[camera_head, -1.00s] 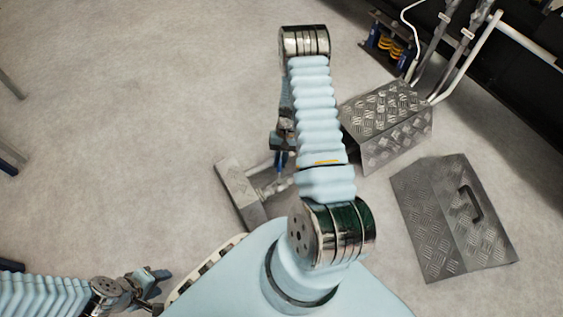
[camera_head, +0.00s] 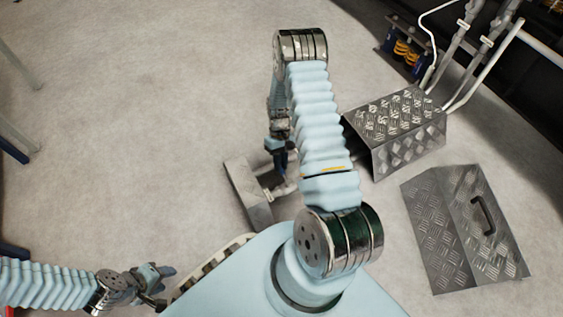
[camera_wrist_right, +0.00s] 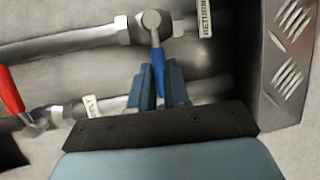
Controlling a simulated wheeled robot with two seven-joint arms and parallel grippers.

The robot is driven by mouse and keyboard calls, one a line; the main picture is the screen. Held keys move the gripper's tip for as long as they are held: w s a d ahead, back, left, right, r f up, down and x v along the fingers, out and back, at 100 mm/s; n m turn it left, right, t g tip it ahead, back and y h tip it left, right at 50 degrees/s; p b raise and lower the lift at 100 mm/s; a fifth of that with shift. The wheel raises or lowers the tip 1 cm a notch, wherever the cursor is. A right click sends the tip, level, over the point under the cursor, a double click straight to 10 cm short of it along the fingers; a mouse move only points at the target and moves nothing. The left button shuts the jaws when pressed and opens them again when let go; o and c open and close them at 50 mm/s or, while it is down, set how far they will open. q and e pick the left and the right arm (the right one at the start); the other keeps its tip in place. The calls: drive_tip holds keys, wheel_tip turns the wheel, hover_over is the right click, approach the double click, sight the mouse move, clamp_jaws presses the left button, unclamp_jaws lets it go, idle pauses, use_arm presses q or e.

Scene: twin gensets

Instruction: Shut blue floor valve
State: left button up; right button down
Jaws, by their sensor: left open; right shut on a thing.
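The blue floor valve has a blue lever (camera_wrist_right: 158,68) on a round pivot (camera_wrist_right: 151,19) over a grey pipe fitting in the right wrist view. The lever points down the picture, roughly crosswise to its pipe (camera_wrist_right: 60,44). My right gripper (camera_wrist_right: 158,75) has its two blue fingers either side of the lever and is shut on it. In the head view my right gripper (camera_head: 281,155) is low over the floor pipework, and my arm partly hides the valve. My left gripper (camera_head: 163,287) is open and empty at the lower left, far from the valve.
A red lever (camera_wrist_right: 10,90) sits on the lower pipe at left in the right wrist view. A tag reading RETURN (camera_wrist_right: 205,18) hangs by the upper pipe. Tread-plate covers (camera_head: 395,130) and a handled plate (camera_head: 465,230) lie to the right.

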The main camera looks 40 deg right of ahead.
drive_tip(key=c, duration=1.1)
unclamp_jaws()
drive_tip(key=p+v, duration=0.2)
drive_tip(key=v, duration=1.1)
drive_tip(key=shift+w+r, duration=0.15)
drive_tip(key=shift+r, duration=0.2)
